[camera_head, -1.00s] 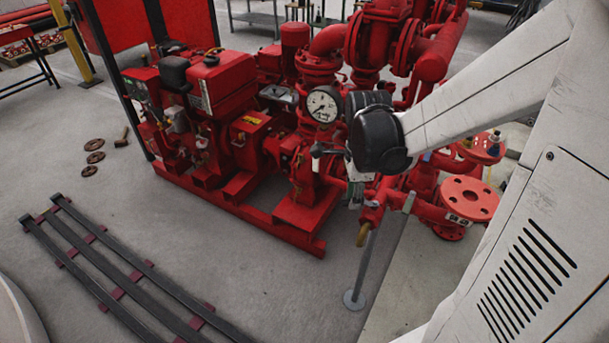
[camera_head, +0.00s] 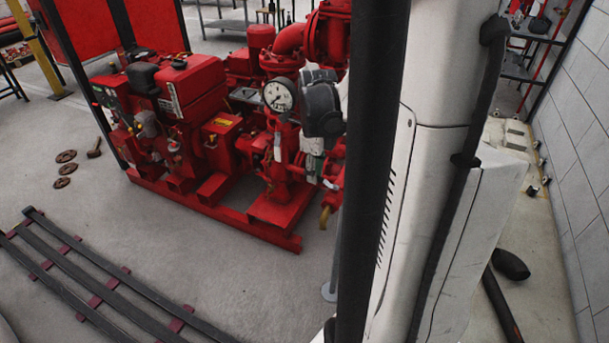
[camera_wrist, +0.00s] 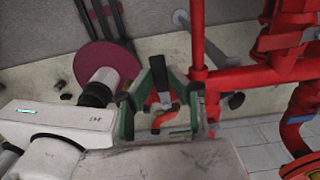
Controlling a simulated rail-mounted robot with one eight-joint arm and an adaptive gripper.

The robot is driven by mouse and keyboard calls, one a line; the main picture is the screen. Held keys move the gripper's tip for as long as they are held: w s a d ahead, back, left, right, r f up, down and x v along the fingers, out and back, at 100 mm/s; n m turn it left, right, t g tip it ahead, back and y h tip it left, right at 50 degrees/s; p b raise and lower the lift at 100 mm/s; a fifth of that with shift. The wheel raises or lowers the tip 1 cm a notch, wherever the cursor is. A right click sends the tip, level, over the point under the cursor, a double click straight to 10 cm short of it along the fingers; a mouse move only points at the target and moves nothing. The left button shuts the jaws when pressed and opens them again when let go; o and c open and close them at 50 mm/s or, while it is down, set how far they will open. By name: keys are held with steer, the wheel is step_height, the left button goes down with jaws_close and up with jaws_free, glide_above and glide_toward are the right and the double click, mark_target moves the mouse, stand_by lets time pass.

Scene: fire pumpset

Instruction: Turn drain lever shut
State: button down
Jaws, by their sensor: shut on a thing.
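In the wrist view, my gripper (camera_wrist: 165,75) has its green-edged fingers closed in on a dark grey, narrow piece, apparently the drain lever (camera_wrist: 160,82). An orange-red part shows lower between the fingers. In the head view, my gripper (camera_head: 313,165) is small and partly hidden by my wrist, below and right of the pressure gauge (camera_head: 279,95). A brass-coloured outlet (camera_head: 325,216) hangs just below it. The lever's own valve body and exact angle cannot be made out.
The red pumpset (camera_head: 200,130) stands left of my arm. Red pipes (camera_wrist: 290,60) run close to the right of my gripper in the wrist view. Dark rails (camera_head: 90,280) lie on the floor at lower left. A block wall (camera_head: 580,190) stands at right.

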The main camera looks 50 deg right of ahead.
steer(key=shift+d, duration=0.1)
stand_by(0.3)
steer(key=c, duration=1.7)
jaws_free()
steer(key=shift+o, duration=0.2)
step_height(320, 180, up, 12)
steer(key=s+a+n+t, duration=0.2)
steer(key=a+n+t, duration=0.5)
steer(key=a+n, duration=2.3)
steer(key=n, duration=0.2)
steer(key=shift+s+n, duration=0.3)
steer(key=shift+s, duration=0.05)
